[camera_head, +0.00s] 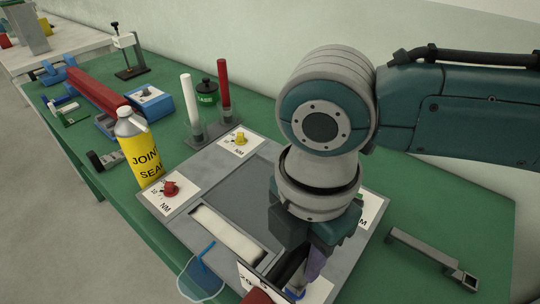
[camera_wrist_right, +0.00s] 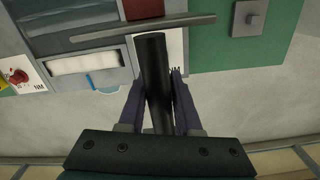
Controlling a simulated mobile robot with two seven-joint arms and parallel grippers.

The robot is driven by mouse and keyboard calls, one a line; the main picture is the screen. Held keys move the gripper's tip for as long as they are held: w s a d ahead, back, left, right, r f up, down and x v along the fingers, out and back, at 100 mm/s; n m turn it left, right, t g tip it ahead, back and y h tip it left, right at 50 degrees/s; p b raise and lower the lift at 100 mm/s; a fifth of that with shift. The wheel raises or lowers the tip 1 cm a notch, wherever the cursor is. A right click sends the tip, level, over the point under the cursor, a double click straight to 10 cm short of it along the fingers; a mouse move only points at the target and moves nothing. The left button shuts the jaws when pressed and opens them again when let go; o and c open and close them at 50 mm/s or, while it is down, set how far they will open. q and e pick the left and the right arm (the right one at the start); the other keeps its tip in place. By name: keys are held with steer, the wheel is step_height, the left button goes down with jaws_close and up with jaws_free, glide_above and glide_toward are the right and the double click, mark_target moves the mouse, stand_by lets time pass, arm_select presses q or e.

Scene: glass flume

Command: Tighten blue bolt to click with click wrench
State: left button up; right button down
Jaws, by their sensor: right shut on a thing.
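My right gripper (camera_head: 312,262) points down over the near right part of the grey plate (camera_head: 205,160). Its purple fingers (camera_wrist_right: 158,90) are shut on a black handle (camera_wrist_right: 154,75), which I take to be the click wrench's. The black handle shows only partly in the head view (camera_head: 290,264). A small blue part (camera_head: 293,293), perhaps the blue bolt, shows just below the fingers on a white card, mostly hidden. I cannot tell if the wrench touches it. A red bolt (camera_head: 171,188) and a yellow bolt (camera_head: 240,138) sit on other cards. My left gripper is not in view.
A yellow sealant can (camera_head: 140,150) stands left of the plate. White (camera_head: 188,100) and red (camera_head: 223,85) sticks and a dark jar (camera_head: 206,92) stand behind it. A grey metal bar (camera_head: 425,252) lies at right on the green bench top (camera_head: 465,210), with free room around it.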

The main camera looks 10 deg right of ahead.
steer(key=shift+f+b, duration=0.35)
steer(key=shift+f, duration=0.05)
steer(key=shift+f+b, duration=0.45)
steer(key=shift+f, duration=0.25)
steer(key=shift+r+m+p, duration=0.1)
steer(key=shift+m+p, duration=0.65)
steer(key=shift+m, duration=0.15)
steer(key=shift+m+p, duration=0.4)
steer(key=shift+m, duration=0.3)
stand_by(0.3)
steer(key=shift+m+p, duration=0.7)
steer(key=shift+m, duration=0.4)
steer(key=shift+m+p, duration=0.3)
steer(key=shift+m, duration=0.4)
steer(key=shift+m+p, duration=0.55)
steer(key=shift+m, duration=0.45)
steer(key=shift+m+p, duration=0.55)
steer(key=shift+m, duration=0.75)
